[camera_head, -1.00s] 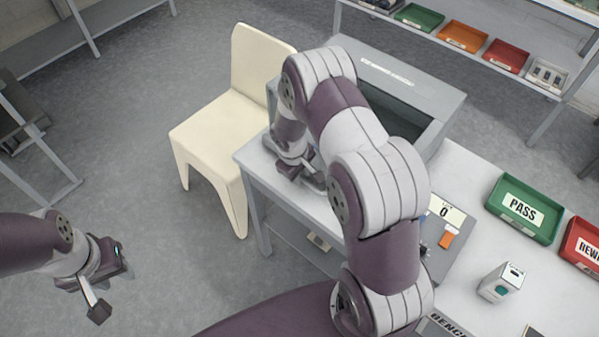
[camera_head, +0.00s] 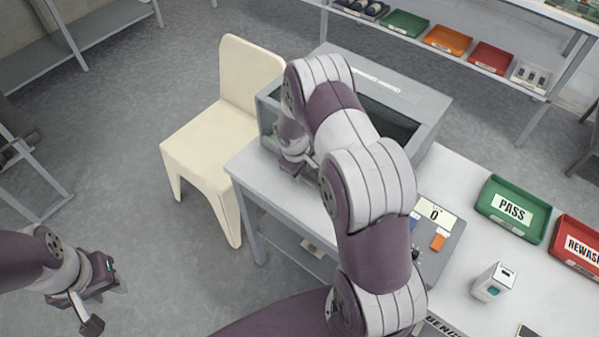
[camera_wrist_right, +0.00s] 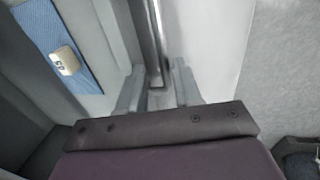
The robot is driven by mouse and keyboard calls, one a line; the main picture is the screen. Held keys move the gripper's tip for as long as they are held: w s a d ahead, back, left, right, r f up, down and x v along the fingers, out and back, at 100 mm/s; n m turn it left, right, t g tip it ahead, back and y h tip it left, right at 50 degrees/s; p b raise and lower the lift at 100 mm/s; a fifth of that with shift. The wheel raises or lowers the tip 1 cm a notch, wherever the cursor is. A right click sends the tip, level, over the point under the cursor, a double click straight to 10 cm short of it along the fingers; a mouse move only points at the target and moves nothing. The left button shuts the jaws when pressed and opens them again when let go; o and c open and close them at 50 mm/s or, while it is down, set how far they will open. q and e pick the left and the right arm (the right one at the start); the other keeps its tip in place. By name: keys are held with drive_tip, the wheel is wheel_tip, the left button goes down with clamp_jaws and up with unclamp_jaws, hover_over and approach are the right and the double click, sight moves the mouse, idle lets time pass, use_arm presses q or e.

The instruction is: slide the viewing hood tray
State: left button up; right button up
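The viewing hood (camera_head: 432,103) is a grey box with a dark window on the back of the white bench. My right gripper (camera_head: 302,165) is at its left front end, partly hidden by my arm. In the right wrist view my right gripper (camera_wrist_right: 158,88) has its two grey fingers apart, either side of a thin upright metal edge (camera_wrist_right: 156,35); contact is unclear. A blue mat (camera_wrist_right: 62,30) with a small white labelled piece (camera_wrist_right: 66,61) lies to its left. I cannot tell which part is the tray. My left gripper (camera_head: 95,300) hangs over the floor at lower left, empty.
A cream chair (camera_head: 205,135) stands left of the bench. A green PASS tray (camera_head: 530,234), a red REWASH tray (camera_head: 567,262), a small white box (camera_head: 493,282) and a panel reading 0 (camera_head: 436,214) are on the right. A shelf (camera_head: 480,72) with bins stands behind.

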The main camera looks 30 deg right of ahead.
drive_tip(key=shift+s, duration=0.1)
idle(0.3)
wheel_tip(320, 180, up, 12)
drive_tip(key=a+b, duration=0.1)
drive_tip(key=a, duration=0.1)
drive_tip(key=shift+s+r, duration=0.15)
drive_tip(key=shift+s, duration=0.3)
drive_tip(key=shift+a, duration=0.1)
